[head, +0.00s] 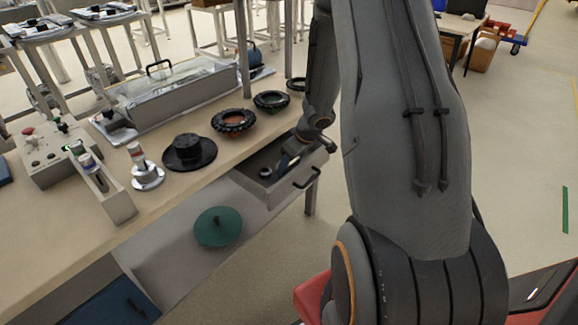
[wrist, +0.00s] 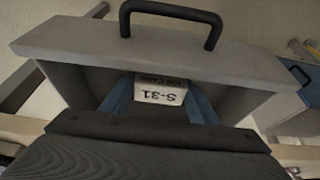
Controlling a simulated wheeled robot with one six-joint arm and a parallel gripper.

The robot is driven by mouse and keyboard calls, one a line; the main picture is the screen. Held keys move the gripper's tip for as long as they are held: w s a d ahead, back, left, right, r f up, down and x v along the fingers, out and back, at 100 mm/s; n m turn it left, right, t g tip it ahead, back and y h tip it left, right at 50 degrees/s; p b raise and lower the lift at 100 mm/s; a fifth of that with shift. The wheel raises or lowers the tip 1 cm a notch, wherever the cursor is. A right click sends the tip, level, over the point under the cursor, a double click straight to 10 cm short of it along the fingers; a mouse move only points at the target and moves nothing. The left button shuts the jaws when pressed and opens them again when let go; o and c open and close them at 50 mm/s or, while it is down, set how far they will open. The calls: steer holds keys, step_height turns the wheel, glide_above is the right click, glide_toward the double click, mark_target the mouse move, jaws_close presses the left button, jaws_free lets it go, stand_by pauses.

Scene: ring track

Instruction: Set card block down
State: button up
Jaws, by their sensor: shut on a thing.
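The card block (wrist: 161,91) is a small white block marked "S-31", which reads upside down in the wrist view. My gripper (wrist: 160,100) has blue fingers, one on each side of the block, and is shut on it. The open drawer (wrist: 235,65) surrounds the block and fingers, with its grey front panel beyond them. In the head view my gripper (head: 287,160) reaches down into the drawer (head: 281,190) under the bench edge. The block is not clear there. I cannot tell whether it touches the drawer floor.
The drawer has a black handle (head: 307,177). On the bench (head: 135,220) above stand a black hat-shaped part (head: 189,152), black rings (head: 233,121), a clear-lidded case (head: 170,95) and a control box (head: 50,155). A green disc (head: 218,227) is below the bench top.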

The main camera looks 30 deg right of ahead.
steer(key=shift+f, duration=0.1)
steer(key=o, duration=1.1)
steer(key=p+v, duration=0.4)
steer(key=v, duration=0.8)
steer(key=a+r+m+t+h, duration=0.1)
steer(key=a+r+m+h, duration=0.15)
steer(key=a+r, duration=0.4)
steer(key=s+a+r+g, duration=0.2)
steer(key=s+a, duration=0.4)
steer(key=s, duration=0.2)
steer(key=s+a+r+m+g, duration=0.1)
steer(key=s+a+r+g, duration=0.1)
steer(key=s+a, duration=0.5)
steer(key=shift+s+y, duration=0.45)
steer(key=shift+s, duration=0.6)
steer(key=shift+r+m, duration=0.1)
steer(key=shift+m, duration=0.15)
